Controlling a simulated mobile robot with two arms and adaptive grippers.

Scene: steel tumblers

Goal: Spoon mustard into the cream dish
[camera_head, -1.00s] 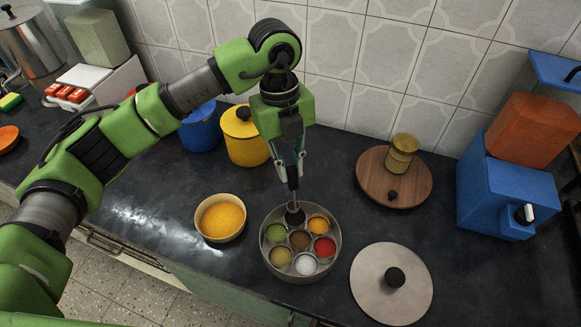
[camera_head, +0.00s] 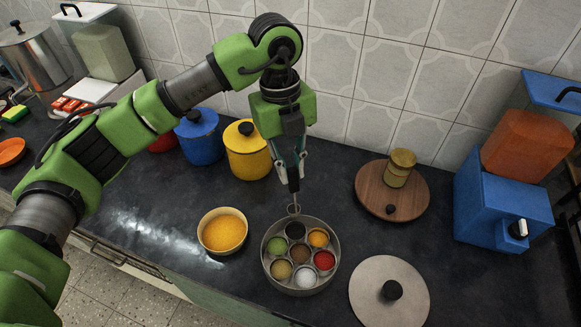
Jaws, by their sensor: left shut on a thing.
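My left gripper (camera_head: 292,178) is shut on a thin spoon (camera_head: 293,209) that points straight down. The spoon's small bowl is just above the back rim of a round steel spice tin (camera_head: 334,268). What the spoon carries is too small to tell. The tin holds several small cups; the back one has a dark, nearly black filling (camera_head: 295,231), which may be the mustard. Other cups hold green, orange, brown, red, white and tan fillings. The cream dish (camera_head: 204,247) stands left of the tin and holds a yellow-orange filling (camera_head: 224,232). My right gripper is not in view.
A steel lid (camera_head: 367,290) lies right of the tin. A wooden board (camera_head: 372,198) bears a brass-coloured jar (camera_head: 399,168). A yellow canister (camera_head: 247,152) and a blue canister (camera_head: 199,140) stand behind the dish. A blue appliance (camera_head: 489,205) is at the right. A narrow clear gap separates dish and tin.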

